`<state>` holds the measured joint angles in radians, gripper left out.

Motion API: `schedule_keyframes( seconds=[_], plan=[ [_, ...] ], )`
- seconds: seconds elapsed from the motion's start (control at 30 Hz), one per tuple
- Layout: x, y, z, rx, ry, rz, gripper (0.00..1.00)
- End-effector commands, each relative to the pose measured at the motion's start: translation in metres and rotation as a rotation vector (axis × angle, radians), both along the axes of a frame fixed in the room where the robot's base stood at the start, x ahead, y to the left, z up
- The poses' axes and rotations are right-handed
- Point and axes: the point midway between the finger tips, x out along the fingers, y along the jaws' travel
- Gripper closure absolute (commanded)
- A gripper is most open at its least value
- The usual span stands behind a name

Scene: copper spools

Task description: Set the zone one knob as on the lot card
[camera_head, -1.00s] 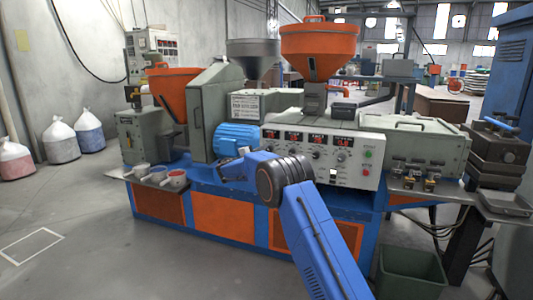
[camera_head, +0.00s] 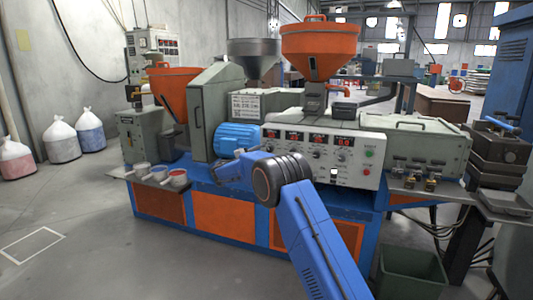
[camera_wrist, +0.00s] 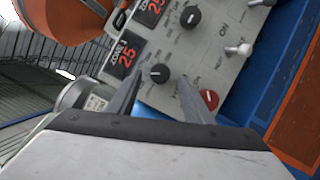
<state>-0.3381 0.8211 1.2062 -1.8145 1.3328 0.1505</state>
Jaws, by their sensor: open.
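The zone one knob (camera_wrist: 159,73) is a round black knob with a pale pointer line on the grey panel, beside a red display (camera_wrist: 123,57) labelled zone 1 that reads 25. My gripper (camera_wrist: 160,82) is open, its two fingers on either side of the knob in the wrist view; I see no contact. In the head view my gripper is at the left end of the control panel (camera_head: 368,158), its fingers too small to make out. A white card (camera_head: 245,106) with printed lines stands above the blue motor; its text is too small to read.
A second black knob (camera_wrist: 190,18) and a red knob (camera_wrist: 209,99) sit close to the zone one knob. The blue motor (camera_head: 238,138) and small cups (camera_head: 177,178) are near my arm.

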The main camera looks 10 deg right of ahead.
Motion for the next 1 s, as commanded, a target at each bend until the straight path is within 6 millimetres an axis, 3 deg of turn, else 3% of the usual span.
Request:
schedule_keyframes(
  seconds=[0.6,1.0],
  plan=[
    [-0.073,0.094,-0.013,0.000,0.000,0.001,0.54],
    [-0.088,0.112,-0.016,0.001,0.000,-0.001,0.54]
  ],
)
